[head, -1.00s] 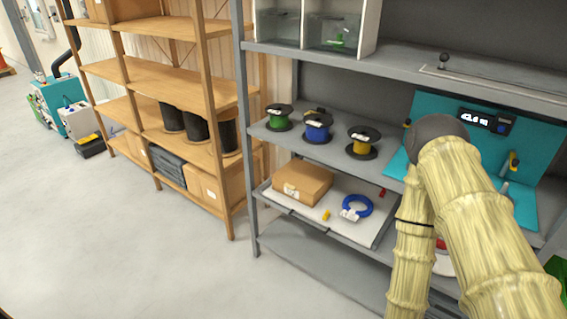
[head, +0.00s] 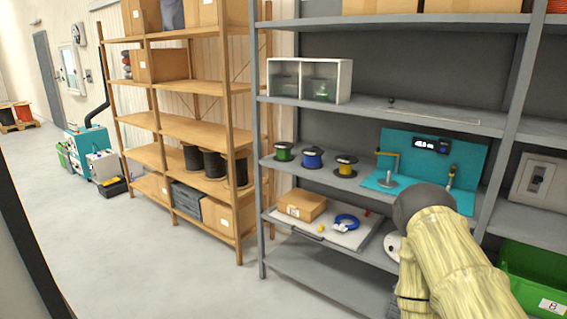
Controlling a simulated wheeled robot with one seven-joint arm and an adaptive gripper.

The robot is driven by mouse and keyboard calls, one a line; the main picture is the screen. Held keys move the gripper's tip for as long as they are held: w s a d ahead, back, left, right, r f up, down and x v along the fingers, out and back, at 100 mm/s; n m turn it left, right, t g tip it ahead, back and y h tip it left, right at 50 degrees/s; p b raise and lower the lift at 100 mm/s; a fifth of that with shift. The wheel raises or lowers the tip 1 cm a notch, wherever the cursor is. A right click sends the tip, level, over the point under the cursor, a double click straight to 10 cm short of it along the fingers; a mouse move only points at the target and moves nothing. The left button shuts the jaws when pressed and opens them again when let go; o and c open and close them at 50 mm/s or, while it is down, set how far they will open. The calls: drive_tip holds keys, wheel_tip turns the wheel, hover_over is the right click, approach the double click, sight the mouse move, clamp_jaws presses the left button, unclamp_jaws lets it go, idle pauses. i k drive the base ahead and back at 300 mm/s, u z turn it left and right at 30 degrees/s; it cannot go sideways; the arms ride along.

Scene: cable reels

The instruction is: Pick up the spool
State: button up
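Three small spools stand on the middle shelf of the grey rack: a green spool (head: 283,151), a blue spool (head: 312,157) and a yellow spool (head: 346,165), each with black flanges. The pictures do not single out one of them. My arm, in a pale yellow sleeve, reaches up from the lower right, to the right of and nearer than the spools. My gripper is not visible in the head view.
A teal panel (head: 425,165) with a display stands right of the spools. Below lie a cardboard box (head: 302,205) and a blue cable coil (head: 346,221) on a white tray. A wooden rack (head: 190,130) stands left. Floor is clear at left.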

sight(284, 149)
drive_tip(key=u, duration=0.15)
drive_tip(key=i, duration=2.2)
drive_tip(key=u, duration=1.7)
drive_tip(key=i, duration=3.95)
drive_tip(key=z, duration=1.85)
